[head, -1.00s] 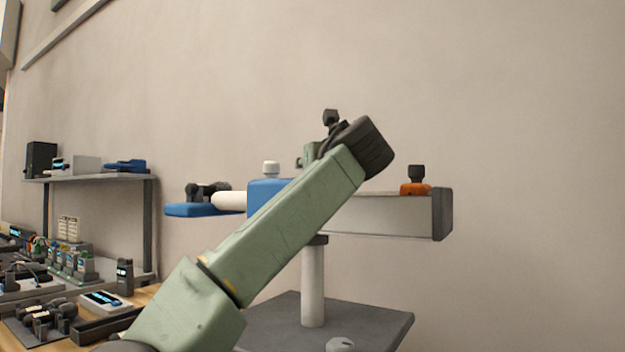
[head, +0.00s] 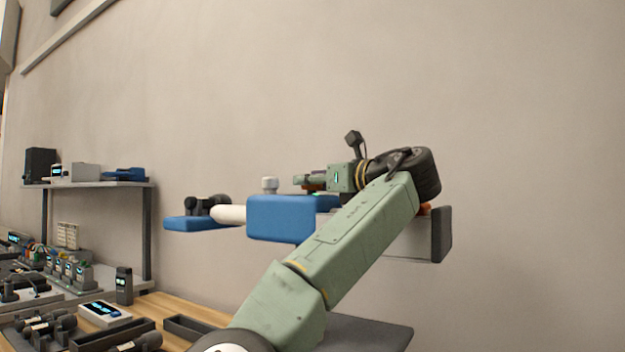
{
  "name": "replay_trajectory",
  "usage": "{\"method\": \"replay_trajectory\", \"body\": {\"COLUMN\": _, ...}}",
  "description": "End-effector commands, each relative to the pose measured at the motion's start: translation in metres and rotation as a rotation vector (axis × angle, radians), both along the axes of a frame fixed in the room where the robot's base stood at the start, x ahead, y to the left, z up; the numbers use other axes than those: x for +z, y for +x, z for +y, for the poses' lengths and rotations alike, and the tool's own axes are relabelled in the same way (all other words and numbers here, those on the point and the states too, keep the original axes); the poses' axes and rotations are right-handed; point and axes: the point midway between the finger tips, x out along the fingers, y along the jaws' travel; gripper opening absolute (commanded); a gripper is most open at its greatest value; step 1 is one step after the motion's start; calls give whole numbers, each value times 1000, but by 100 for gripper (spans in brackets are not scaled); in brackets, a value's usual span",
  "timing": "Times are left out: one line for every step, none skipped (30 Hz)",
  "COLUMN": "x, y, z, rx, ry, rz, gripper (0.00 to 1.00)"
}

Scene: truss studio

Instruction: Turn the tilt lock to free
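I cannot tell which part is the tilt lock. The fingers are too small to tell open from shut.
A white roller (head: 229,214) joins the block to a blue plate (head: 189,224) bearing a dark device (head: 207,206). A shelf (head: 90,185) with boxes and a wooden bench (head: 200,310) crowded with devices stand at left. The wall area at right is clear.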

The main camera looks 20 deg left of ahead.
Motion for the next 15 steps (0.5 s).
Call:
{"method": "replay_trajectory", "body": {"x": -1, "y": 0, "z": 1, "rx": 1, "ry": -1, "rz": 2, "gripper": 4}}
{"method": "replay_trajectory", "body": {"x": -1, "y": 0, "z": 1, "rx": 1, "ry": -1, "rz": 2, "gripper": 4}}
{"method": "replay_trajectory", "body": {"x": -1, "y": 0, "z": 1, "rx": 1, "ry": -1, "rz": 2, "gripper": 4}}
{"method": "replay_trajectory", "body": {"x": -1, "y": 0, "z": 1, "rx": 1, "ry": -1, "rz": 2, "gripper": 4}}
{"method": "replay_trajectory", "body": {"x": -1, "y": 0, "z": 1, "rx": 1, "ry": -1, "rz": 2, "gripper": 4}}
{"method": "replay_trajectory", "body": {"x": -1, "y": 0, "z": 1, "rx": 1, "ry": -1, "rz": 2, "gripper": 4}}
{"method": "replay_trajectory", "body": {"x": -1, "y": 0, "z": 1, "rx": 1, "ry": -1, "rz": 2, "gripper": 4}}
{"method": "replay_trajectory", "body": {"x": -1, "y": 0, "z": 1, "rx": 1, "ry": -1, "rz": 2, "gripper": 34}}
{"method": "replay_trajectory", "body": {"x": -1, "y": 0, "z": 1, "rx": 1, "ry": -1, "rz": 2, "gripper": 36}}
{"method": "replay_trajectory", "body": {"x": -1, "y": 0, "z": 1, "rx": 1, "ry": -1, "rz": 2, "gripper": 38}}
{"method": "replay_trajectory", "body": {"x": -1, "y": 0, "z": 1, "rx": 1, "ry": 0, "rz": 1, "gripper": 40}}
{"method": "replay_trajectory", "body": {"x": -1, "y": 0, "z": 1, "rx": 0, "ry": 0, "rz": 1, "gripper": 43}}
{"method": "replay_trajectory", "body": {"x": -1, "y": 0, "z": 1, "rx": 0, "ry": 0, "rz": 1, "gripper": 45}}
{"method": "replay_trajectory", "body": {"x": -1, "y": 0, "z": 1, "rx": 0, "ry": 0, "rz": 1, "gripper": 47}}
{"method": "replay_trajectory", "body": {"x": -1, "y": 0, "z": 1, "rx": 0, "ry": 0, "rz": 1, "gripper": 50}}
